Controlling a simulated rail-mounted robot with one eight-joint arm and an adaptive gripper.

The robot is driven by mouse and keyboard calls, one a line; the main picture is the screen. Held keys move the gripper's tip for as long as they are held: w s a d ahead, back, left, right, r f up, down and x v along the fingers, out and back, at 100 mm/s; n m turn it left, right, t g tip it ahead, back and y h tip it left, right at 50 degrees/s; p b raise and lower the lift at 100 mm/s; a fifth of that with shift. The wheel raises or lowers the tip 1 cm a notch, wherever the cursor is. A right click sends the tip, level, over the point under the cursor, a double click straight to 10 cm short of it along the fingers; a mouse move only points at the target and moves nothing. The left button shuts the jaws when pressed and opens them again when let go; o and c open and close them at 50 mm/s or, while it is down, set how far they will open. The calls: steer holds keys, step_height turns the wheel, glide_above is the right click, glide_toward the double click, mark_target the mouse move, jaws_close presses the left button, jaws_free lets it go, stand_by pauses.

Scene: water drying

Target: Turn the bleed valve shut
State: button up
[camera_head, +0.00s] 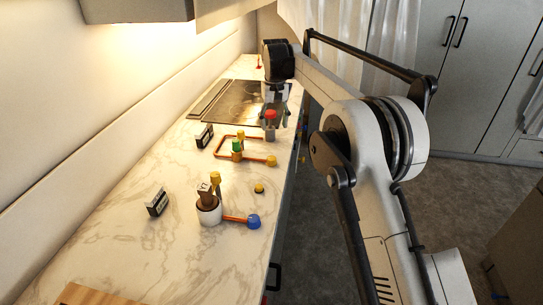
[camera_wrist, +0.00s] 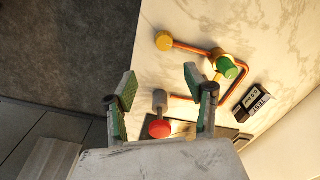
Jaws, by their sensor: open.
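My gripper (camera_head: 276,108) is open above the counter's right edge, with its fingers pointing down near a grey post with a red knob (camera_head: 270,114). In the wrist view, the red knob (camera_wrist: 159,130) shows between the two spread fingers of my gripper (camera_wrist: 160,84), apart from both. A copper pipe loop carries a brass fitting with a green knob (camera_head: 237,146) and a yellow round end (camera_head: 271,160). The green knob (camera_wrist: 228,67) is right of the fingers in the wrist view. I cannot tell which part is the bleed valve.
A black labelled block (camera_head: 204,136) stands behind the loop; its label reads like "TEST" in the wrist view. Nearer are a white cup (camera_head: 209,212) with an orange bar and blue knob (camera_head: 253,221), another labelled block (camera_head: 157,202) and a small yellow knob (camera_head: 259,188). A dark cooktop (camera_head: 232,104) lies behind.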

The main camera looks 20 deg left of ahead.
mark_target(271, 158)
steer(key=f, duration=0.5)
steer(key=f+p, duration=0.1)
steer(key=f, duration=0.4)
steer(key=a+f, duration=0.1)
steer(key=f, duration=0.4)
steer(key=c, duration=1.1)
